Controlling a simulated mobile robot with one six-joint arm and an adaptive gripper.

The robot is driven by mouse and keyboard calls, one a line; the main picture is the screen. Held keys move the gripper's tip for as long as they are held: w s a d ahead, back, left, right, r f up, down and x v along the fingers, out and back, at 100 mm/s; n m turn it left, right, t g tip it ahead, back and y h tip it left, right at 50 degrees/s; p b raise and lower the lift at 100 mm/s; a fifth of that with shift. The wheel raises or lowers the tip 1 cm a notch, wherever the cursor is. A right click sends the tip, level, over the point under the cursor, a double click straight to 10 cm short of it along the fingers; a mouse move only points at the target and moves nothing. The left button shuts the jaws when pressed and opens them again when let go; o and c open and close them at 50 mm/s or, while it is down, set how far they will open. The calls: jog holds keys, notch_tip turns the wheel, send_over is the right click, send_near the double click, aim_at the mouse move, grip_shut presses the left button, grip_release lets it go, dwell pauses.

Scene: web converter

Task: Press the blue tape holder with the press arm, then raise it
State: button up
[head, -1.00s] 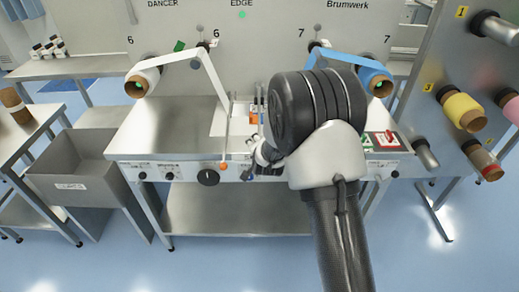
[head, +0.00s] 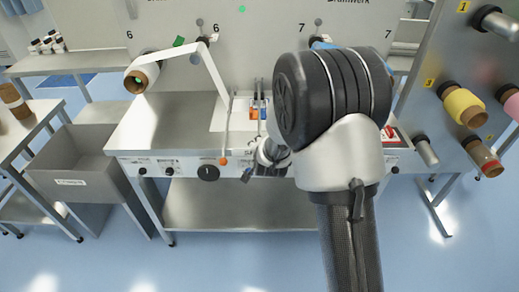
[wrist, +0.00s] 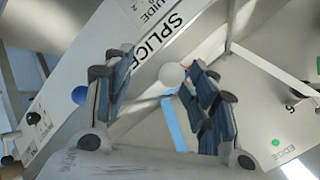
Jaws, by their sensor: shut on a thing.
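In the head view my gripper (head: 268,153) is at the front edge of the table, partly hidden by my own wrist. The wrist view shows its two fingers (wrist: 163,90) around a pale round knob (wrist: 172,75), which appears to be the press arm's handle. The rest of the press arm is hard to make out. In the head view the blue tape holder (head: 264,113) stands beside an orange one (head: 253,112) just behind my gripper. A blue strip (wrist: 175,125) shows beyond the knob in the wrist view; I cannot tell if it is the holder's tape.
A white web (head: 212,75) runs from the roll (head: 141,77) down to the table. A black dial (head: 208,173) is on the front panel. The left tabletop (head: 165,125) is clear.

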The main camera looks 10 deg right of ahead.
jog(key=v, duration=0.7)
jog(key=shift+r, duration=0.3)
jog(key=shift+a+r, duration=0.1)
jog(key=shift+a, duration=0.1)
jog(key=s+a+r+n+g+y, duration=0.1)
jog(key=s+r+n, duration=0.3)
jog(key=s+r, duration=0.3)
jog(key=s+r+n+g, duration=0.1)
jog(key=s+r+n, duration=0.1)
jog(key=s, duration=0.7)
jog(key=s+d+r+n+g, duration=0.1)
jog(key=s+n, duration=0.3)
jog(key=s, duration=0.4)
jog(key=s+d+r+n+g, duration=0.1)
jog(key=s+r+n+g, duration=0.1)
jog(key=s, duration=0.7)
jog(key=shift+s+r+n+g, duration=0.3)
jog(key=shift+s+r+n, duration=0.05)
jog(key=shift+r+n, duration=0.25)
jog(key=shift+w, duration=0.1)
